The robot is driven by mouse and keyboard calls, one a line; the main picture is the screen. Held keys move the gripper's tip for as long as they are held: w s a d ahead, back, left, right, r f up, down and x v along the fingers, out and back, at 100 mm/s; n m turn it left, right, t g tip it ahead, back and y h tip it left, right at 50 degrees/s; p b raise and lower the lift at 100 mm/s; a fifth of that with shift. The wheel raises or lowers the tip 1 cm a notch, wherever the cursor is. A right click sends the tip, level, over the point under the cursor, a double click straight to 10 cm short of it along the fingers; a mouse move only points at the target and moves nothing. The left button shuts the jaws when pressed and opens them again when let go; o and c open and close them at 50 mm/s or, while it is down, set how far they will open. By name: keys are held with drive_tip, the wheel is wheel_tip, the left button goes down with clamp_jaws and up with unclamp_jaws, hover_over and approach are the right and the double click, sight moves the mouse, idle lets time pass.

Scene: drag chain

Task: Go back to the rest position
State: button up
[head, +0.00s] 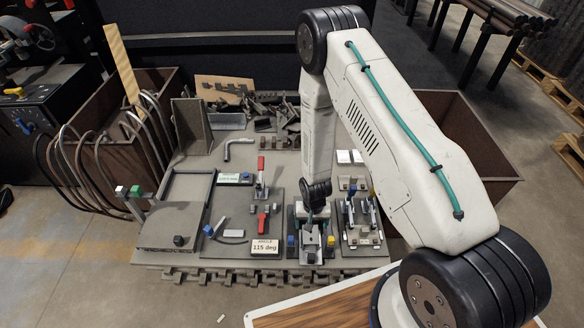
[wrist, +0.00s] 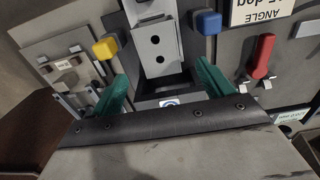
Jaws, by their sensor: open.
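My gripper (wrist: 163,82) is open, with its two green fingers spread apart in the wrist view. In the head view my gripper (head: 312,212) is low over the front middle of the workbench (head: 215,160), partly hidden by my own wrist. A grey block with holes (wrist: 157,42) lies just ahead of the fingers in the wrist view. It belongs to a fixture with a yellow knob (wrist: 105,48) and a blue knob (wrist: 208,22). I see nothing held between the fingers. I cannot tell whether the fingers touch the fixture.
A red-handled clamp (wrist: 260,57) and an angle sign (head: 265,247) reading 115 deg are beside the fixture. Brown bins (head: 105,160) flank the bench. A wood-topped table (head: 320,308) is at the front.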

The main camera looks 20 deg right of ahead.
drive_tip(key=s+r+n+g, duration=0.1)
drive_tip(key=s+g, duration=0.2)
drive_tip(key=s, duration=0.3)
drive_tip(key=s+d+r+n+g, duration=0.1)
drive_tip(key=s+r, duration=0.1)
drive_tip(key=r, duration=1.6)
drive_tip(key=s+d+r+n, duration=0.1)
drive_tip(key=s+r, duration=0.1)
drive_tip(key=r, duration=1.6)
drive_tip(key=s+r+t, duration=0.2)
drive_tip(key=s+r, duration=0.4)
drive_tip(key=r, duration=0.4)
drive_tip(key=s+r+t, duration=0.3)
drive_tip(key=s+r, duration=0.3)
drive_tip(key=r, duration=0.4)
drive_tip(key=shift+s+d+r+n, duration=0.3)
drive_tip(key=shift+s+d+r, duration=0.05)
drive_tip(key=shift+s+d, duration=0.05)
